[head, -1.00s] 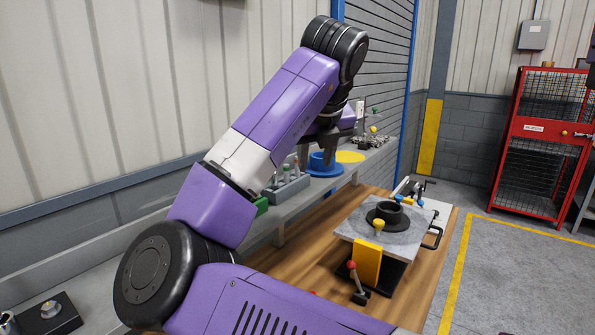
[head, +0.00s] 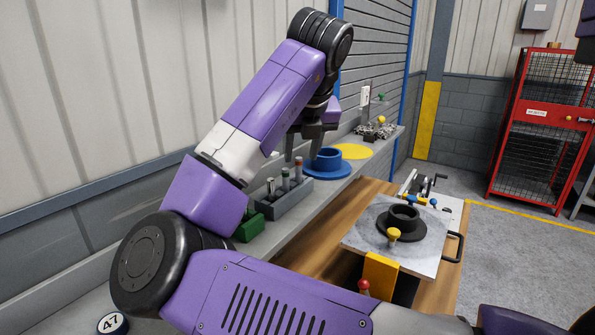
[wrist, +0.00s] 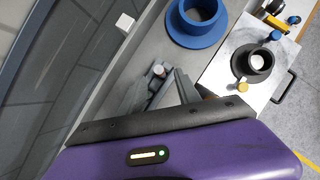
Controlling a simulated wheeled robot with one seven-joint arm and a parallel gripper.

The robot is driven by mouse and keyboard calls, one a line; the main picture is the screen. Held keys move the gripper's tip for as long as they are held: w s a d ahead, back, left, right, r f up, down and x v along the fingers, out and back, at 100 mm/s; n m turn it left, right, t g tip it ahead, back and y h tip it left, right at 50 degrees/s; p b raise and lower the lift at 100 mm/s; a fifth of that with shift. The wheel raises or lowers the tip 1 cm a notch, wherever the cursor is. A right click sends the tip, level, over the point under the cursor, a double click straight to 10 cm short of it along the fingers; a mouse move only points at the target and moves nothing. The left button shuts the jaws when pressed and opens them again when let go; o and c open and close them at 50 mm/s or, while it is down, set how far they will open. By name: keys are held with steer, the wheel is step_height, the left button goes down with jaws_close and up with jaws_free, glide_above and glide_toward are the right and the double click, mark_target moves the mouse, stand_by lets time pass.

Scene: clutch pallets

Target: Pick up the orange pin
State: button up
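A grey rack (head: 287,201) on the shelf holds several upright pins. The rightmost pin (head: 298,172) has a reddish tint near its top; the others look grey or greenish. I cannot tell for sure which one is orange. My gripper (head: 302,154) points down above and just behind the right end of the rack. In the wrist view a pin with a pale top (wrist: 158,71) shows close beside the fingers, which partly hide the rack.
A blue flanged ring (head: 325,163) stands right of the rack, before a yellow disc (head: 351,151). A green block (head: 249,227) is at the rack's left. A grey pallet plate (head: 372,239) with a black ring sits on the lower wooden bench.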

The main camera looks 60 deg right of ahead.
mark_target(299, 162)
steer(key=p+x, duration=0.1)
steer(key=x, duration=0.4)
steer(key=shift+w+d+f, duration=0.1)
steer(key=shift+d+f, duration=0.1)
steer(key=shift+f, duration=0.15)
jaws_close()
